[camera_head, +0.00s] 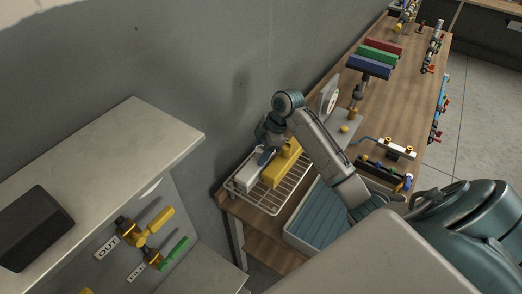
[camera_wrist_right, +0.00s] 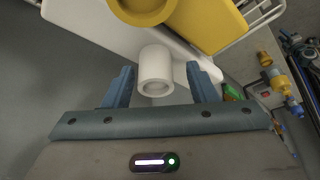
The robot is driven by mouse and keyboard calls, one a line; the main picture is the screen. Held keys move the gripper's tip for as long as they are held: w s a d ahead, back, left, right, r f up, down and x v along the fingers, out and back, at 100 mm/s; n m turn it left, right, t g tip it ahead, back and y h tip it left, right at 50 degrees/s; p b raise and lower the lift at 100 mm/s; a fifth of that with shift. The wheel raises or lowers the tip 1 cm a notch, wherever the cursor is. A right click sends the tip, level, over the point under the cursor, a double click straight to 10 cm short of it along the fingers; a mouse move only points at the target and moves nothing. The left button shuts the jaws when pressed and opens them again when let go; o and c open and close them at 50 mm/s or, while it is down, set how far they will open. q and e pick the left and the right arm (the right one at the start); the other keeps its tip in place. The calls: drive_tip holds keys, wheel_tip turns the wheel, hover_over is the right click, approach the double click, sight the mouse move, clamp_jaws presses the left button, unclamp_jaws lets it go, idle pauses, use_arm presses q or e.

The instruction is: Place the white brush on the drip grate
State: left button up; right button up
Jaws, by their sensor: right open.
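The white brush (camera_head: 247,172) is at the left end of the drip grate (camera_head: 271,201), a white wire rack on the bench, and appears to rest on it. My right gripper (camera_head: 264,156) is just above the brush. In the right wrist view, the open fingers of my right gripper (camera_wrist_right: 158,78) stand on either side of the round white handle (camera_wrist_right: 156,70), with a gap visible at each side. A yellow brush (camera_head: 280,166) lies close beside the white one; it also shows in the right wrist view (camera_wrist_right: 205,18). My left gripper is not in view.
A blue ribbed tray (camera_head: 323,222) lies right of the grate, under my right arm. Red, green and blue blocks (camera_head: 376,58) and hose fittings (camera_head: 396,148) stand farther along the bench. A grey wall runs behind. A shelf (camera_head: 103,158) with a dark block is at left.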

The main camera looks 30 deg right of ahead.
drive_tip(key=shift+d+r+b, duration=0.2)
drive_tip(key=shift+r+b, duration=0.1)
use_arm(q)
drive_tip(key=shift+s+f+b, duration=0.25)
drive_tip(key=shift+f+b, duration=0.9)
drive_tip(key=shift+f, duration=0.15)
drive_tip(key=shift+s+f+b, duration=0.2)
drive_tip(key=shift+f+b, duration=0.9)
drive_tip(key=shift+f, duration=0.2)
use_arm(e)
drive_tip(key=v, duration=1.1)
drive_tip(key=shift+s+d+r, duration=0.1)
